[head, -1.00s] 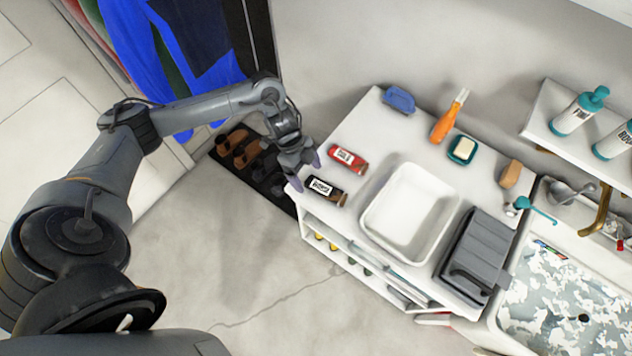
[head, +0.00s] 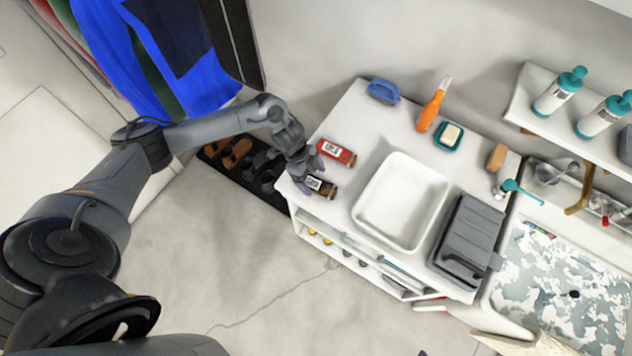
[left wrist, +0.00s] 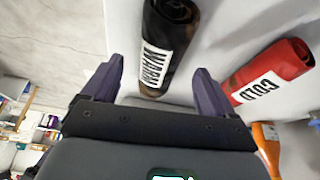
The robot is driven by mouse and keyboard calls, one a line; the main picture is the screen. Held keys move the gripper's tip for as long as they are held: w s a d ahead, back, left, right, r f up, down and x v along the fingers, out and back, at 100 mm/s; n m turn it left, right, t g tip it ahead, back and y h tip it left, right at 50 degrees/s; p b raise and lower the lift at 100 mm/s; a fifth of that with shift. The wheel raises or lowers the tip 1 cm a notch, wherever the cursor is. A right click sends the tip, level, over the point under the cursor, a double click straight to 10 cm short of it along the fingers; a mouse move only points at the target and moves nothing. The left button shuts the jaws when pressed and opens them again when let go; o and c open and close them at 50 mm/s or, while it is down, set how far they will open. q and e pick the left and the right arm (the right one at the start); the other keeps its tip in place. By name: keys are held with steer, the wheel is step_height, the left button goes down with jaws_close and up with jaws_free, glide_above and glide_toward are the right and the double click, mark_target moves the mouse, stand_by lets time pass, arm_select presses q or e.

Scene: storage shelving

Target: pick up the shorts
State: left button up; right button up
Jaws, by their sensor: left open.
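I cannot surely tell which thing is the shorts. A dark rolled cloth-like bundle labelled WARM (head: 322,187) lies at the near left corner of the white counter. In the left wrist view the dark bundle (left wrist: 165,40) lies ahead, between the lines of the two fingers. A red bundle labelled COLD (head: 337,152) lies beside it; it also shows right of the fingers in the left wrist view (left wrist: 268,75). My left gripper (head: 311,175) is open and empty, close to the dark bundle. It also shows in the left wrist view (left wrist: 158,68). My right gripper does not show.
A white basin (head: 357,215) and a grey box (head: 470,238) stand right of the bundles. A blue brush (head: 383,90), an orange bottle (head: 432,108) and a soap dish (head: 449,135) stand farther back. Clothes (head: 160,75) hang at upper left, above a shoe rack (head: 209,151).

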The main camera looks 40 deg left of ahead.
arm_select(q)
steer(key=shift+x, duration=0.85)
steer(key=c, duration=1.2)
steer(key=shift+r, duration=0.1)
steer(key=shift+c, duration=0.2)
